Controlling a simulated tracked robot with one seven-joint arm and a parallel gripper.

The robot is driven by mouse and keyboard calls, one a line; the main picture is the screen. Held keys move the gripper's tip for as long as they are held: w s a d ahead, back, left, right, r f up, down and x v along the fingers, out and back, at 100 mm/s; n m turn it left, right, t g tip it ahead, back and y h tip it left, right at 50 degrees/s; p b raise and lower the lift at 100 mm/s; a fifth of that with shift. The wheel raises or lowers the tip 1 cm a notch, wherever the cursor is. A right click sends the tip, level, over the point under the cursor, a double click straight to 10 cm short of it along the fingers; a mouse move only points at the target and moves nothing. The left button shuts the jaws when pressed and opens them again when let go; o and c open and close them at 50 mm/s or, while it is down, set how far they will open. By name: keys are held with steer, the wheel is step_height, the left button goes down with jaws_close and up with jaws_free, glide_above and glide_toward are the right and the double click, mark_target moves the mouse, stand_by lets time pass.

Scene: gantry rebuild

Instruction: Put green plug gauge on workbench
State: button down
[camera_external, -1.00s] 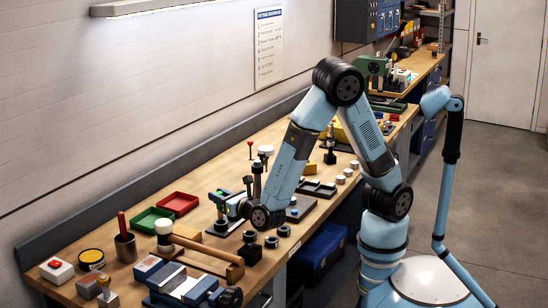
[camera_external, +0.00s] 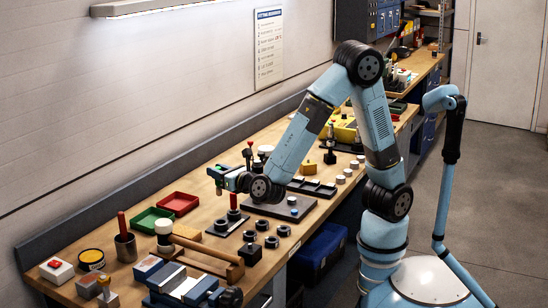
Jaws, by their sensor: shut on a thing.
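My gripper (camera_external: 226,179) is at the end of the arm over the middle of the wooden workbench (camera_external: 203,240), pointing left. It is shut on the green plug gauge (camera_external: 219,169), of which a small green part shows at the jaws. The rest of the gauge is partly hidden by the jaws and small in view. The gauge appears to be held above the bench top. A red plug gauge (camera_external: 233,202) stands on a dark base, below and slightly right of the jaws.
Green (camera_external: 150,221) and red (camera_external: 179,203) trays lie left of the gripper. Several dark rings (camera_external: 271,242) lie in front, near the bench edge. A dark plate (camera_external: 285,207) lies to the right. A wooden-handled tool (camera_external: 205,249) and vise-like blocks (camera_external: 175,283) fill the near end.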

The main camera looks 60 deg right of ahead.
step_height(320, 180, up, 11)
steer(key=d, duration=0.1)
steer(key=w+d+m+g+h, duration=0.35)
steer(key=d+m+h, duration=0.2)
steer(key=d, duration=1.05)
steer(key=w+d+m+g+h, duration=0.2)
steer(key=d+m+g+h, duration=0.3)
steer(key=d, duration=1.1)
steer(key=s+d+m+g+h, duration=0.2)
steer(key=s+d+m+g, duration=0.2)
steer(key=s+d+g, duration=0.65)
steer(key=s+d+m+g+h, duration=0.1)
steer(key=s+d+m+g, duration=0.3)
steer(key=d, duration=1.2)
step_height(320, 180, down, 11)
steer(key=t, duration=0.1)
steer(key=shift+n, duration=0.25)
steer(key=w+d+f, duration=0.2)
steer(key=w+f, duration=0.2)
steer(key=w+d+f, duration=0.2)
steer(key=w+f, duration=0.1)
steer(key=f, duration=0.1)
steer(key=w+d+f, duration=0.2)
steer(key=w+f, duration=0.2)
steer(key=f, duration=0.1)
steer(key=shift+w+d, duration=0.35)
steer(key=shift+d, duration=0.05)
steer(key=shift+r, duration=0.1)
